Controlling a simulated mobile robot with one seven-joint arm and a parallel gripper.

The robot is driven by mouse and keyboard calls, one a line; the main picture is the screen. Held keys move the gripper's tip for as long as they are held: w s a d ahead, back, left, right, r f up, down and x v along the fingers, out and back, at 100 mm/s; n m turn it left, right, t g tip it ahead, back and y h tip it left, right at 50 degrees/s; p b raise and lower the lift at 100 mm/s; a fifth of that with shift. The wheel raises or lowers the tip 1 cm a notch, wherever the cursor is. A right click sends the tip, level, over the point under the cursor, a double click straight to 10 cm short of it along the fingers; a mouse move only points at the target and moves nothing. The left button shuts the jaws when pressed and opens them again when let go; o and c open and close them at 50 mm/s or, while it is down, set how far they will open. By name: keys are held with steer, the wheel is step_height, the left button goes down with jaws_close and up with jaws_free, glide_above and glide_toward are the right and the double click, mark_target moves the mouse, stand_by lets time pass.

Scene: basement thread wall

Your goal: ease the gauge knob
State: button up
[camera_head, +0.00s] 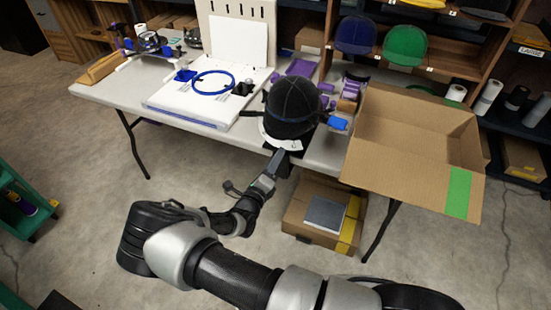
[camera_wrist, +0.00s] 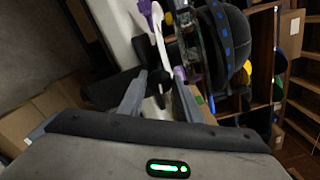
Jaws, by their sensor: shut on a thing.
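A black cap (camera_head: 292,103) sits on a gauge stand at the front edge of the table, with a blue strap around it. Below its front is a curved white scale plate (camera_head: 268,134) with dark markings. The plate shows edge-on in the wrist view (camera_wrist: 161,38). My gripper (camera_head: 282,158) reaches up to the stand just below the plate. In the wrist view my gripper's two fingers (camera_wrist: 159,92) stand on either side of a small dark part, which I take to be the gauge knob (camera_wrist: 158,77). They are shut on it. The knob is hidden in the head view.
An open cardboard box (camera_head: 400,165) stands to the right of the cap. A white board with a blue ring (camera_head: 213,82) lies to the left on the table (camera_head: 108,97). Another box (camera_head: 297,219) is on the floor underneath.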

steer(key=shift+n, duration=0.6)
steer(key=o, duration=1)
steer(key=shift+o, duration=0.2)
steer(key=p+v, duration=0.1)
steer(key=v, duration=1.6)
steer(key=shift+s, duration=0.2)
